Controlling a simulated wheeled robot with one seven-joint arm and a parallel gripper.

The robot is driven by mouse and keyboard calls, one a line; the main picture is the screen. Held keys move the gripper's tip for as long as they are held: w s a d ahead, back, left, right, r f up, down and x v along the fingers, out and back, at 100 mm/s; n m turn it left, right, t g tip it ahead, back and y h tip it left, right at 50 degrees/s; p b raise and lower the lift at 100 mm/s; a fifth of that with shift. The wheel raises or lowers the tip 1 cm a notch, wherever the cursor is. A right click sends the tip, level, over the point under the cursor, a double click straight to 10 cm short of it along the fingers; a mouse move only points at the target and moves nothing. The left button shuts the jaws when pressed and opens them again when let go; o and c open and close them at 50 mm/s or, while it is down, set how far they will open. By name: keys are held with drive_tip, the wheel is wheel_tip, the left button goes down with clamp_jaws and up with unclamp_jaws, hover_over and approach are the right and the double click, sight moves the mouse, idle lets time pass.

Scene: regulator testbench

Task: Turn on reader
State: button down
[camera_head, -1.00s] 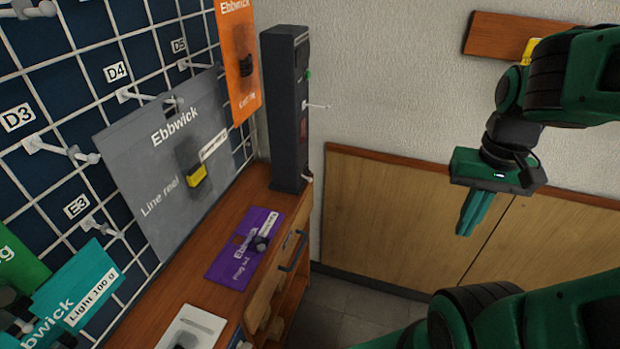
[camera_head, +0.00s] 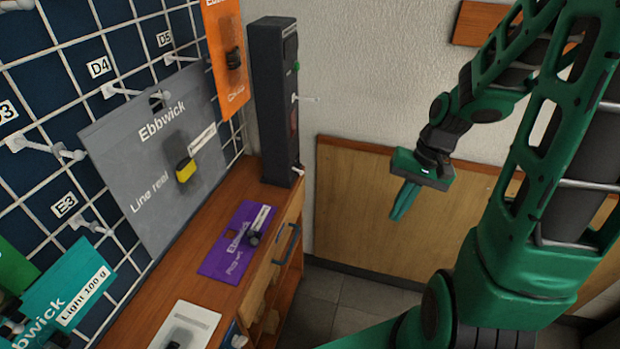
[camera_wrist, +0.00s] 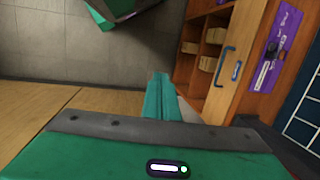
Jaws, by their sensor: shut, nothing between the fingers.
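The likely reader is a tall dark grey box (camera_head: 275,105) standing upright at the far end of the wooden counter. Its narrow side face carries a small green button (camera_head: 297,66), a white peg and a dark reddish panel. I cannot tell from here whether it is on. My gripper (camera_head: 398,215) is shut and empty, pointing down in free air to the right of the box and clear of the counter. In the wrist view, the closed green fingers (camera_wrist: 160,92) show at the centre; the dark box is not clearly seen there.
The wooden counter (camera_head: 180,270) has a purple card (camera_head: 236,240) and a white card (camera_head: 186,326) on it, with a drawer handle (camera_head: 286,244) on its front. A grid wall with hooks and a grey line reel card (camera_head: 150,150) stands at left. Floor beside the counter is clear.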

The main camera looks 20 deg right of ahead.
drive_tip(key=w+a+f+m+t+y, duration=0.3)
drive_tip(key=w+a+f+m+y, duration=0.2)
drive_tip(key=w+a+f+y, duration=0.45)
drive_tip(key=w+d+r+m+t, duration=0.1)
drive_tip(key=w+d+m+t, duration=0.3)
drive_tip(key=w+m+t, duration=0.5)
drive_tip(key=shift+w+r, duration=0.15)
drive_tip(key=shift+w, duration=0.8)
drive_tip(key=shift+a+h, duration=0.1)
drive_tip(key=shift+h, duration=0.15)
drive_tip(key=x, duration=1)
